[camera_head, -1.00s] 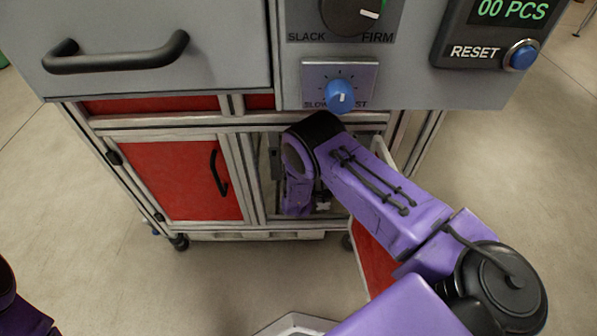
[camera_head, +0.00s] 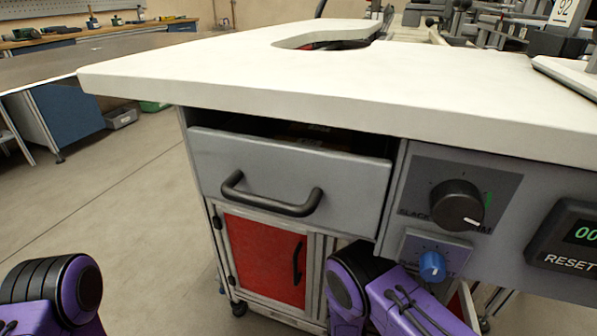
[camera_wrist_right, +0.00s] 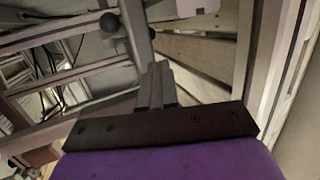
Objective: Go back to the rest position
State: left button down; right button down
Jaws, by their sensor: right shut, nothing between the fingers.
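My right arm (camera_head: 372,290) shows at the bottom of the head view, a purple forearm with a black joint in front of the cabinet, below the blue knob. Its gripper is out of the head view. In the right wrist view my right gripper (camera_wrist_right: 157,88) is shut, with its grey fingers together and nothing between them. Metal frame bars surround it there. My left arm (camera_head: 55,295) shows only as a purple and black joint at the lower left of the head view. My left gripper is outside both views.
A white worktop (camera_head: 300,85) overhangs a slightly open grey drawer (camera_head: 270,165) with a black handle. Below is a red cabinet door (camera_head: 262,258). A black dial (camera_head: 457,204), a blue knob (camera_head: 432,266) and a counter box (camera_head: 570,240) are at the right.

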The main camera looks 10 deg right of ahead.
jog(key=r+b+x, duration=0.1)
jog(key=b+x, duration=0.4)
jog(key=x, duration=0.8)
jog(key=shift+w+d+b, duration=0.25)
jog(key=shift+w+b, duration=0.1)
jog(key=shift+w, duration=0.2)
